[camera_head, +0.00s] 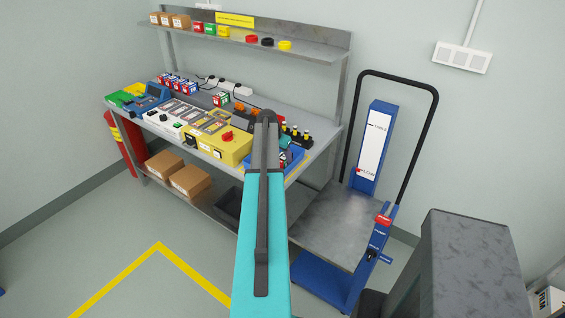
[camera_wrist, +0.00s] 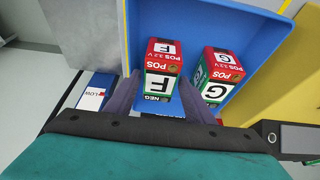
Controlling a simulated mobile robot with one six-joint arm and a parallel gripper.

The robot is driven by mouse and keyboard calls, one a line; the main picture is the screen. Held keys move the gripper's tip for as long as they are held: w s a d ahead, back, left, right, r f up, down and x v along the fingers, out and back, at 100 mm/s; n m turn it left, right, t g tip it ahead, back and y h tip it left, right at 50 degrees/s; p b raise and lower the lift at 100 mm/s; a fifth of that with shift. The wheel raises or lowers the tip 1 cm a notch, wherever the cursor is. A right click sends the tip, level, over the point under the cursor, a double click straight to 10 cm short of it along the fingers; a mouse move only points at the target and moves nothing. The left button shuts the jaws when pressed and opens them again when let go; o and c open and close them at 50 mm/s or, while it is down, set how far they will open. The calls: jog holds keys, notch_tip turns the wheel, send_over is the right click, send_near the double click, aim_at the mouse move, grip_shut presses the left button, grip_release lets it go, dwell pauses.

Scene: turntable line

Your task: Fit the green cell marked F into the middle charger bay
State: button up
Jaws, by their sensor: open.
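In the wrist view, a cell marked F (camera_wrist: 160,72) stands in a blue tray (camera_wrist: 210,18). It has a red top band reading POS 3.2 V, a white F label and a green end reading NEG. My gripper (camera_wrist: 158,88) is open, with one finger on each side of this cell; I cannot tell whether they touch it. A similar cell marked G (camera_wrist: 217,78) stands just to the right of the right finger. In the head view, the charger (camera_head: 178,126) with several bays lies along the bench; my arm hides the gripper and part of the blue tray (camera_head: 297,163).
A yellow box (camera_head: 228,148) with a red knob sits between charger and tray. Several cells (camera_head: 178,84) stand at the bench's back, with one more (camera_head: 221,99) nearer. Dark bottles with yellow (camera_head: 297,135) stand right of my arm. A blue lift trolley (camera_head: 350,240) stands at right.

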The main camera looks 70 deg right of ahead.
aim_at(282, 157)
grip_shut()
dwell(0.3)
jog(key=shift+r, duration=0.15)
notch_tip(282, 157, up, 10)
jog(key=b, duration=0.3)
dwell(0.6)
dwell(0.5)
